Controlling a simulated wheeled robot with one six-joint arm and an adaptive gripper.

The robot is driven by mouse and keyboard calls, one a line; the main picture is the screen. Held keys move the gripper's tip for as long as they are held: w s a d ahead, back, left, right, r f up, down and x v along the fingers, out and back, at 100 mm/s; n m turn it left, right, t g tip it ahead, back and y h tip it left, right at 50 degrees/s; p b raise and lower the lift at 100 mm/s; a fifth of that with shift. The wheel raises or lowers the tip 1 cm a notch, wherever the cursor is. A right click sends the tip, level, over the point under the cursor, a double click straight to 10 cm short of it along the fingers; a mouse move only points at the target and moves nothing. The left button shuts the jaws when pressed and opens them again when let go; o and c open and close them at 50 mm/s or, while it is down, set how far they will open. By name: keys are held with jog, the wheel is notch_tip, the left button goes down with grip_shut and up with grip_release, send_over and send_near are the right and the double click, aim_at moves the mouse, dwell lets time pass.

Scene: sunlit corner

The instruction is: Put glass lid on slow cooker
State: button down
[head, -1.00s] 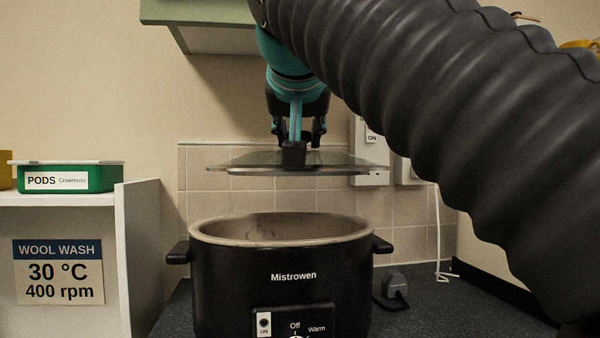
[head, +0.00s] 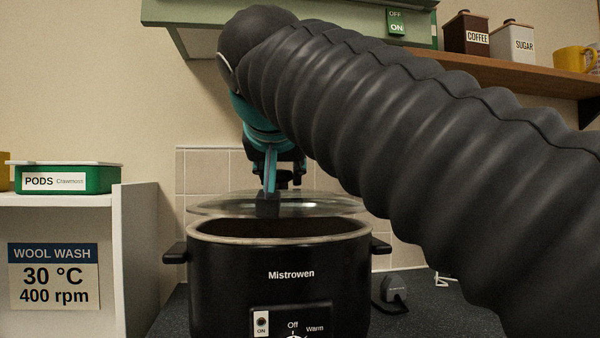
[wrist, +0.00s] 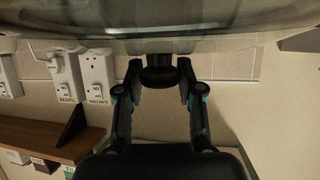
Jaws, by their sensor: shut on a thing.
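The black slow cooker (head: 280,285), marked Mistrowen, stands on the dark worktop with its pot open at the top. In the wrist view the two fingers close on the knob (wrist: 160,76), and the lid's glass (wrist: 230,30) fills the top. The far side of the rim is hidden behind the lid.
A white shelf unit (head: 140,250) with a green pods box (head: 70,179) stands at the left. A grey plug (head: 393,290) lies on the worktop right of the cooker. A green hood (head: 300,15) and a wooden shelf (head: 500,60) are above.

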jog(key=shift+f+b, duration=0.45)
jog(key=shift+f, duration=0.1)
jog(key=c, duration=0.7)
grip_release()
jog(key=shift+r+p, duration=0.3)
jog(key=p+v, duration=0.1)
jog(key=v, duration=1.1)
jog(key=shift+r, duration=0.3)
